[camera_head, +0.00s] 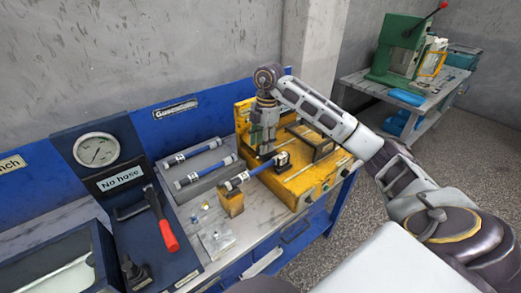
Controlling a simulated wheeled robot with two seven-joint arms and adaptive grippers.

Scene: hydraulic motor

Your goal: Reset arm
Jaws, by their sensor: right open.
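My right arm comes in from the right and reaches over the yellow machine (310,185) on the workbench. My right gripper (265,152) points down over the left part of that machine and is open. Nothing shows held in it, though the fingers are small and partly merge with the machine behind. I cannot tell whether the gripper touches anything. My left gripper is not in view.
Two more blue hoses lie on a grey tray (193,161). A gauge panel (97,150) with a "No hose" label and a red-handled lever (168,235) stands at left. Small parts lie on the bench near a clear bag (218,241). A second table with a green press (400,50) stands behind right.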

